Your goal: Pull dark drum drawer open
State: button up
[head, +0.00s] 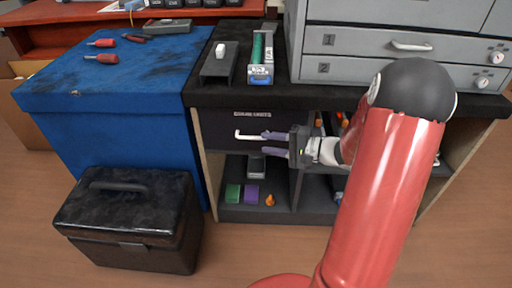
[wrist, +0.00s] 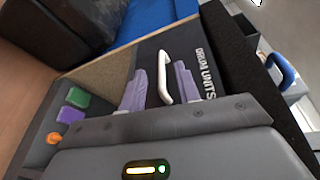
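The dark drum drawer (head: 222,125) is the upper left front of the dark cabinet, marked "DRUM UNITS", and looks closed. Its white bar handle (head: 247,136) stands out from the front; in the wrist view the handle (wrist: 165,78) shows between my gripper's two purple fingers. My gripper (head: 264,143) is open at the drawer front. In the wrist view my gripper (wrist: 158,84) has one finger on each side of the handle, with a gap visible on the left side. I cannot tell whether either finger touches the handle.
A blue workbench (head: 110,75) stands to the left, with a black toolbox (head: 130,220) on the floor before it. An open shelf below the drawer holds a green block (head: 233,194), a purple block (head: 252,194) and an orange piece (head: 270,200). Grey drawers (head: 390,60) stand on the cabinet.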

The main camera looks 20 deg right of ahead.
aim_at(253, 138)
jog(key=shift+m+t, duration=0.5)
jog(key=shift+t, duration=0.3)
jog(key=w+a, duration=0.1)
jog(key=w+a+f, duration=0.1)
jog(key=w, duration=0.1)
jog(key=w+a, duration=0.2)
jog(key=shift+w+f+p, duration=0.2)
jog(key=shift+f+p, duration=0.05)
jog(key=shift+p, duration=0.1)
jog(key=shift+c, duration=0.3)
grip_shut()
